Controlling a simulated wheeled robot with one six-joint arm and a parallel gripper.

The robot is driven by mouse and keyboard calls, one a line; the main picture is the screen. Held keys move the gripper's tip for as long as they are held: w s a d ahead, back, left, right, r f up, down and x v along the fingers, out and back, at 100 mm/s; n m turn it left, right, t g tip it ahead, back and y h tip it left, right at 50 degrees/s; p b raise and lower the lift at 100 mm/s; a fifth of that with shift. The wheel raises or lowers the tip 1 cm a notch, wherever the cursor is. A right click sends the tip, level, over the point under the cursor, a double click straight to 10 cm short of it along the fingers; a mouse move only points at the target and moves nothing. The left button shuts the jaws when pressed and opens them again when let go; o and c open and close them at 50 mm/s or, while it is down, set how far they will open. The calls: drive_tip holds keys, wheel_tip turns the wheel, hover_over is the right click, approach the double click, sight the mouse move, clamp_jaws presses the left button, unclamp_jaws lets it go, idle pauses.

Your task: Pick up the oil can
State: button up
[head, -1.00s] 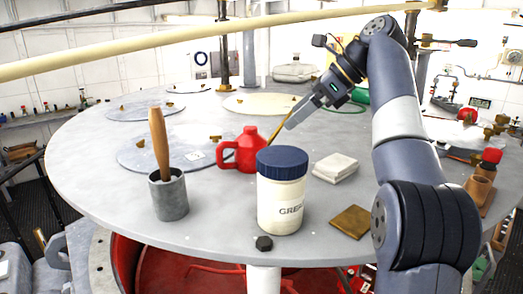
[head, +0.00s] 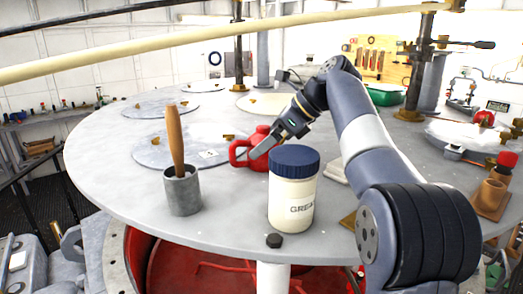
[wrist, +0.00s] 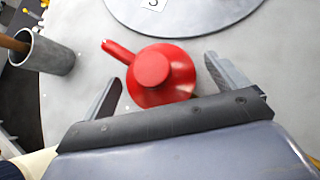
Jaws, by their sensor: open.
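The red oil can (head: 241,152) stands upright on the round grey table, behind and left of the grease tub. In the wrist view the red oil can (wrist: 160,72) lies between the two spread fingers, seen from above, with its handle or spout pointing up and left. My gripper (head: 262,148) is open and reaches down to the can from the right; it also shows in the wrist view (wrist: 165,85). A gap shows between each finger and the can. In the head view a finger and the tub hide part of the can.
A white grease tub (head: 292,195) with a blue lid stands in front of the can. A grey cup (head: 183,192) with a wooden-handled tool stands to the left. A black nut (head: 274,241) lies near the front edge. The table (head: 110,165) is clear at left.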

sight(265, 127)
drive_tip(key=shift+c, duration=0.5)
drive_tip(key=c, duration=1.1)
drive_tip(key=shift+r, duration=0.1)
drive_tip(key=shift+c, duration=0.2)
drive_tip(key=shift+r, duration=1.5)
drive_tip(key=s+d, duration=0.1)
drive_tip(key=d, duration=0.4)
drive_tip(key=s+d, duration=0.2)
drive_tip(key=d, duration=0.3)
drive_tip(key=s+d, duration=0.1)
drive_tip(key=d, duration=0.4)
drive_tip(key=shift+s+d+r, duration=0.2)
drive_tip(key=shift+s+d, duration=0.15)
drive_tip(key=shift+s, duration=0.05)
drive_tip(key=shift+s+d+f, duration=0.1)
drive_tip(key=shift+s+d, duration=0.15)
drive_tip(key=shift+d, duration=0.5)
